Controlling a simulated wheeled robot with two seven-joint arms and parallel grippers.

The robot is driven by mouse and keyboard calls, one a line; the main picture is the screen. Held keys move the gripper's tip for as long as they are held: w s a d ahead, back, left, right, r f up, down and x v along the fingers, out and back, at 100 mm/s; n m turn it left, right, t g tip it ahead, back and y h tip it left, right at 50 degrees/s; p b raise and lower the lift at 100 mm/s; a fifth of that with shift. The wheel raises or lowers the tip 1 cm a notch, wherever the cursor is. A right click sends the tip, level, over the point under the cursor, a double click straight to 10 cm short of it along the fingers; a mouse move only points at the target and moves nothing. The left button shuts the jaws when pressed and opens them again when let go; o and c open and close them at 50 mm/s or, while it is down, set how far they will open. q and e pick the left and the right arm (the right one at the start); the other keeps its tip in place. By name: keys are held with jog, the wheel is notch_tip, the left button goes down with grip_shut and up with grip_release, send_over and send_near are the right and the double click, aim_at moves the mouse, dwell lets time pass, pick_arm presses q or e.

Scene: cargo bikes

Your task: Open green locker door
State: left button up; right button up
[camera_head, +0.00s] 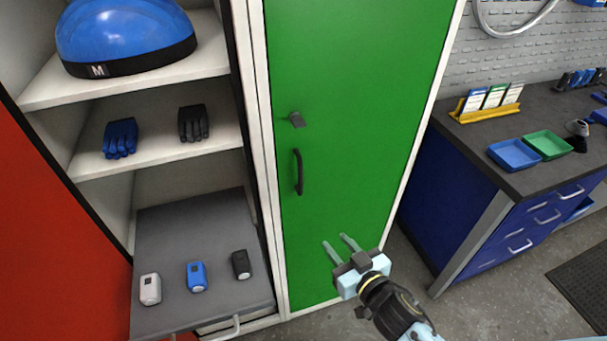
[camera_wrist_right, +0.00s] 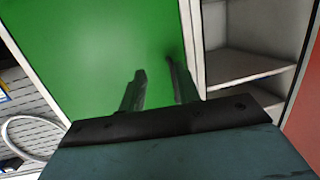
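The green locker door (camera_head: 352,120) is shut and fills the middle of the head view. It carries a black vertical bar handle (camera_head: 298,172) near its left edge and a small dark latch or lock (camera_head: 297,119) above that. My right gripper (camera_head: 340,241) is open and empty, below and to the right of the handle, apart from it. In the right wrist view its two fingers (camera_wrist_right: 155,90) stand apart before the green door (camera_wrist_right: 100,50); part of a dark shape shows behind the right finger. My left gripper is not in view.
An open locker on the left has shelves with a blue helmet (camera_head: 125,32), gloves (camera_head: 120,138) and a pull-out grey shelf (camera_head: 205,233) with small items. A red door (camera_head: 50,230) stands at far left. A blue drawer workbench (camera_head: 455,215) stands right.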

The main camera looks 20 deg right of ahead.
jog(key=t+y, duration=0.1)
jog(key=t, duration=0.1)
send_near(301, 178)
jog(key=v, duration=0.4)
jog(key=p+x, duration=0.1)
jog(key=x, duration=1.2)
jog(key=shift+c, duration=0.4)
grip_shut()
jog(key=shift+d, duration=0.1)
